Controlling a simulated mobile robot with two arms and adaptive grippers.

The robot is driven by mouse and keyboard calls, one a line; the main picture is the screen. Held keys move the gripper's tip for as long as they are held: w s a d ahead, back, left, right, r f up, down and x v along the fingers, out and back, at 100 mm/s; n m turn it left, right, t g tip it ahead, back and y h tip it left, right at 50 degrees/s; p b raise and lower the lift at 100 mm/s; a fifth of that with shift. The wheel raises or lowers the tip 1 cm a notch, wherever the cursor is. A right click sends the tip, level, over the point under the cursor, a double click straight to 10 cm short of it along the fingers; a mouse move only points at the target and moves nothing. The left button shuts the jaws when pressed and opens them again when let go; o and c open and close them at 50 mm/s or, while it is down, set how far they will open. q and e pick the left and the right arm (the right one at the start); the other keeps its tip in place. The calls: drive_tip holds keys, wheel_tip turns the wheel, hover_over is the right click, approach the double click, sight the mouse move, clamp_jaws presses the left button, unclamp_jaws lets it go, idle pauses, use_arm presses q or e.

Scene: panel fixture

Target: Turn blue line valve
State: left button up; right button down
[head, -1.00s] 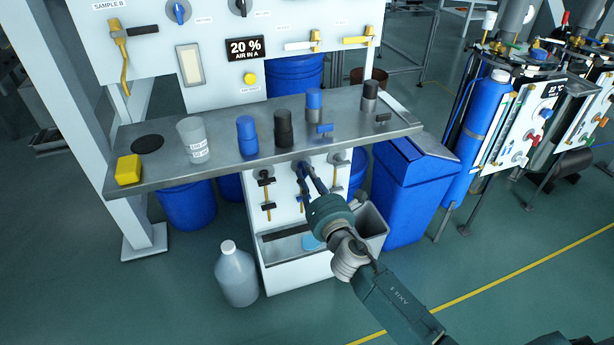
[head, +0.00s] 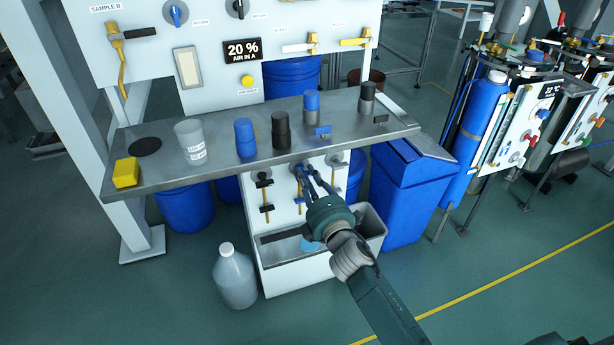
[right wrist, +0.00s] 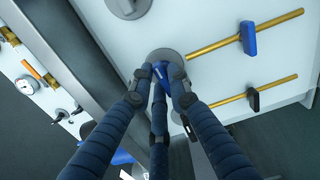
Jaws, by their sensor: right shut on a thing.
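The blue valve handle (right wrist: 171,72) sits in front of a round grey disc (right wrist: 165,57) on the white panel in the right wrist view. My right gripper (right wrist: 162,82) has its fingers closed around this handle. In the head view my right gripper (head: 301,171) reaches under the front edge of the metal shelf, where the fingers hide most of the handle. A separate blue handle (right wrist: 249,38) is on a brass line to the right in the wrist view. A black handle (right wrist: 253,98) is on the brass line below it. My left gripper is not in view.
The metal shelf (head: 215,171) is close above the gripper and carries bottles, a beaker (head: 191,142) and a yellow block (head: 126,172). A white trough (head: 290,283) is below. A clear jug (head: 235,277) and a blue bin (head: 408,200) flank it.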

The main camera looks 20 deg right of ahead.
drive_tip(key=shift+f+m, duration=0.1)
drive_tip(key=shift+m, duration=0.4)
drive_tip(key=c, duration=1.7)
unclamp_jaws()
drive_tip(key=shift+o, duration=0.2)
drive_tip(key=shift+s, duration=0.1)
drive_tip(key=s, duration=1.2)
drive_tip(key=shift+d, duration=0.2)
